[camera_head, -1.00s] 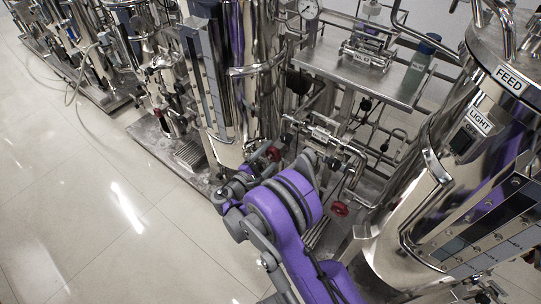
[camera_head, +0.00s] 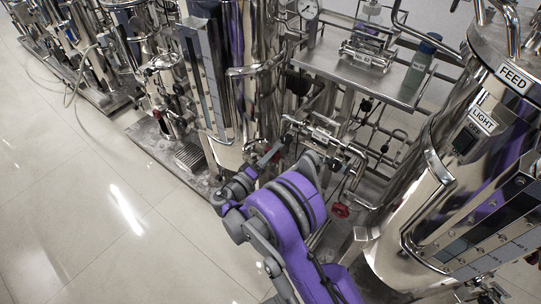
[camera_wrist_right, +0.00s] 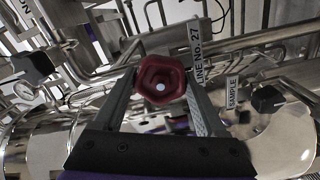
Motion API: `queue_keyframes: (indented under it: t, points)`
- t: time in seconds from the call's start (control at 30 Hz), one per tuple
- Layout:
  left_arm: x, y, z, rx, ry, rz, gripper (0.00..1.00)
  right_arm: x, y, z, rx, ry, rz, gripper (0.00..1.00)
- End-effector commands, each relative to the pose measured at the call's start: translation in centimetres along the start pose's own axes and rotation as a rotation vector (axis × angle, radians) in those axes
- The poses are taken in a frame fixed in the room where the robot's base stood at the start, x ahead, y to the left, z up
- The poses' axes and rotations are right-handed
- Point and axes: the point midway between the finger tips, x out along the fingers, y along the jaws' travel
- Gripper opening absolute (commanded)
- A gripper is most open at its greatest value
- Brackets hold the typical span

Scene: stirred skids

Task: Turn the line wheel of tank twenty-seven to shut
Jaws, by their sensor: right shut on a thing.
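The red line wheel (camera_wrist_right: 161,77) is in the middle of the right wrist view, with a pale hub at its centre. A tag (camera_wrist_right: 198,55) reading "LINE No. 27" stands just behind it. My right gripper (camera_wrist_right: 160,84) is shut on the wheel, one finger on each side of its rim. In the head view my right gripper (camera_head: 268,157) reaches in low among the pipes by the tall steel tank (camera_head: 235,110); the wheel is mostly hidden there. My left gripper is not in view.
A "SAMPLE" tag (camera_wrist_right: 232,93) and a black knob (camera_wrist_right: 268,99) lie right of the wheel. Another red wheel (camera_head: 340,210) sits to the right. A steel tank marked "FEED" (camera_head: 400,235) stands at the right.

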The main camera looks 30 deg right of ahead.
Motion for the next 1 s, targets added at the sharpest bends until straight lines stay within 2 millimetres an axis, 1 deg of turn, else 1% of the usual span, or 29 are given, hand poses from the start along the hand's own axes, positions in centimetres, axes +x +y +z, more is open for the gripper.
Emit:
queue_keyframes:
  t: [1.0]
  points:
    - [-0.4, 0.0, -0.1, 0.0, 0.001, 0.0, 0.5, -0.08, 0.09, 0.17, 0.965, -0.003, -0.003, 0.18]
